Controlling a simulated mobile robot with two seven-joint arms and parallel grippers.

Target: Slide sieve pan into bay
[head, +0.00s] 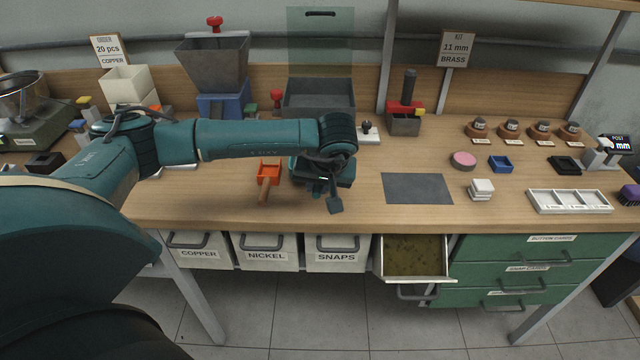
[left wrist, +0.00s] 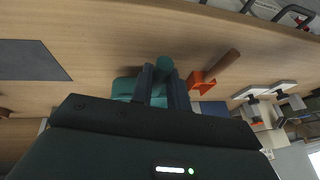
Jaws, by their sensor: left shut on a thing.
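My left gripper (head: 327,190) is low over the middle of the bench, pointing down. In the left wrist view its fingers (left wrist: 164,88) are shut on a teal piece (left wrist: 125,88) with a rounded teal end. Most of this piece is hidden by the gripper, so I cannot tell if it is the whole sieve pan or touches the bench. A dark grey box (head: 318,100) with a clear green panel (head: 320,40) raised above it stands behind the gripper; it may be the bay. My right gripper is out of view.
An orange scoop (head: 268,172) with a wooden handle lies just left of my gripper. A grey mat (head: 417,188) lies to its right. A hopper (head: 213,62) on a blue base stands back left. An open drawer (head: 414,258) juts out at the front.

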